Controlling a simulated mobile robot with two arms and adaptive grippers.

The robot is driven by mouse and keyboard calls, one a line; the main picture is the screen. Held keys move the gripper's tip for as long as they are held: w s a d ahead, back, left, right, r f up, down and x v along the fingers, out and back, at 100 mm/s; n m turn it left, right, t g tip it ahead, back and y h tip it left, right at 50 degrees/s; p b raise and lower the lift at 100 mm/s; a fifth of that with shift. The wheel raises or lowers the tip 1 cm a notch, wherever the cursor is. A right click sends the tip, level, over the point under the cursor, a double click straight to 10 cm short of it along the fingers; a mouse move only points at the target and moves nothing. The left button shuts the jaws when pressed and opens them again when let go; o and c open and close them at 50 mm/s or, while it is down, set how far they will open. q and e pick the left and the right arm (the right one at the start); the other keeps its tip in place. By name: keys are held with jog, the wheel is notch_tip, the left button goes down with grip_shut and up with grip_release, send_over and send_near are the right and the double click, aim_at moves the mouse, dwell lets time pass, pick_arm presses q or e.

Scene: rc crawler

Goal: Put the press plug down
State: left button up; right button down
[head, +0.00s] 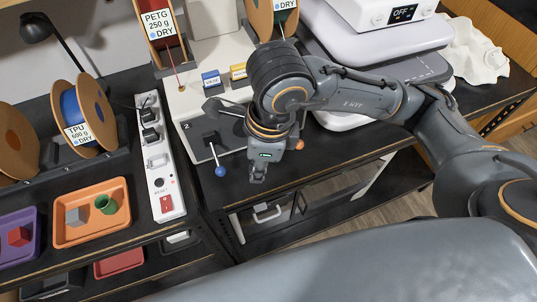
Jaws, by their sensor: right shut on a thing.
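My right gripper (258,176) reaches in from the right and points down over the front edge of the dark bench, just right of the press lever with the blue ball. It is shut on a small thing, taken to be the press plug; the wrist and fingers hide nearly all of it. The white power strip (155,172) lies to the left, with dark plugs (149,116) in its upper sockets and a red switch at its lower end. My left gripper is out of view.
The machine marked 2 (194,138) has a blue-ball lever (220,171) close beside the gripper. An orange tray (91,234) with small parts and a blue spool (74,113) are at left. A white-grey machine (375,60) stands behind my arm. Bare bench (335,152) lies right of the gripper.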

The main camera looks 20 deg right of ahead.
jog(key=w+d+f, duration=0.1)
jog(key=w+d+f+p, duration=0.1)
jog(key=w+f, duration=0.1)
jog(key=w+d+f, duration=0.1)
jog(key=f, duration=0.1)
jog(key=shift+w+p, duration=0.35)
jog(key=shift+w, duration=0.05)
jog(key=shift+w+d+f, duration=0.15)
jog(key=shift+w+f, duration=0.2)
jog(key=shift+f, duration=0.2)
jog(key=f, duration=0.1)
jog(key=f+p, duration=0.2)
jog(key=shift+w+d, duration=0.15)
jog(key=shift+w, duration=0.1)
jog(key=shift+f+p, duration=0.3)
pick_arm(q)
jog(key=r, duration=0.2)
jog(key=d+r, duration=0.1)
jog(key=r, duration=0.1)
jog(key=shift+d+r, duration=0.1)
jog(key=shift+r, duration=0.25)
pick_arm(e)
jog(key=shift+f, duration=0.1)
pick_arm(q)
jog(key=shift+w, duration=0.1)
